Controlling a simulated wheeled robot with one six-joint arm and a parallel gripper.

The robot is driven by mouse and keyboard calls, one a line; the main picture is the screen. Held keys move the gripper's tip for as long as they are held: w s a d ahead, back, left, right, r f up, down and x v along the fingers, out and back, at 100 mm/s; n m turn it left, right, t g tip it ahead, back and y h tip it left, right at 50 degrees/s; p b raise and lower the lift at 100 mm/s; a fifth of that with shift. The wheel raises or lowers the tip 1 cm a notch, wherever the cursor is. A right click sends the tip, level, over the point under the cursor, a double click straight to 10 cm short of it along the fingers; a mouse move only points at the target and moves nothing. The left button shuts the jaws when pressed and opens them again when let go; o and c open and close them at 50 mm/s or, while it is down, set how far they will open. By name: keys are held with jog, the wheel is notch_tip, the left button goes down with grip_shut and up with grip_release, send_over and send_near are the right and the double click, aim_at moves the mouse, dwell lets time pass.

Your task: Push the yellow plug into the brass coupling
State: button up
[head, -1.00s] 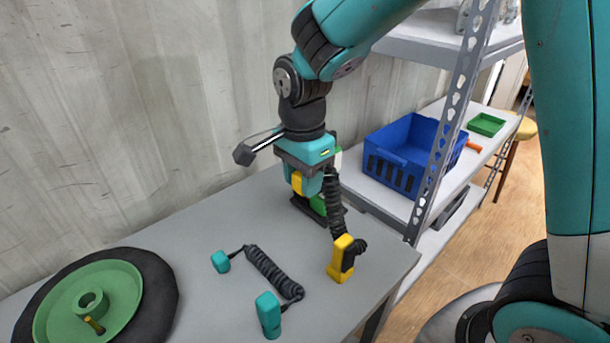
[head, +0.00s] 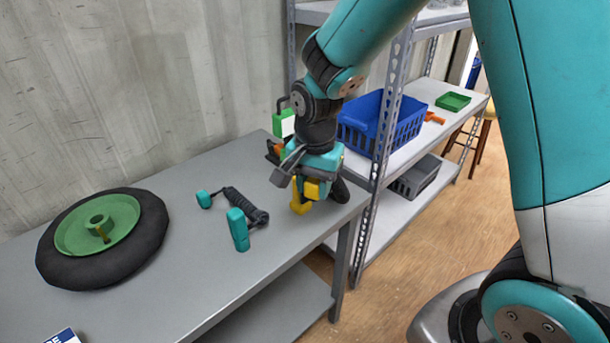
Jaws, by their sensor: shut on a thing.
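My gripper (head: 308,180) is above the right end of the grey table, its jaws shut on a yellow plug (head: 313,189), one end of a black coiled cable. The other yellow end (head: 299,206) is low beside it, seemingly on the tabletop. The gripper hides most of the cable and the grasp. A small brass-coloured piece (head: 104,236) sits at the green hub of a black-tyred wheel on the left of the table. I cannot tell whether it is the brass coupling. The plug is far from it.
A teal-ended coiled cable (head: 238,229) lies mid-table. A green and white item (head: 285,124) stands behind my gripper. The shelf rack at right holds a blue crate (head: 408,128) and a green tray (head: 453,102). Tabletop is clear between wheel and teal cable.

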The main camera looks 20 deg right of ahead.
jog(key=s+d+f+n, duration=0.1)
jog(key=d+f+n, duration=0.5)
jog(key=f+n, duration=0.3)
jog(key=shift+s+d+f+n, duration=0.4)
jog(key=shift+f, duration=0.5)
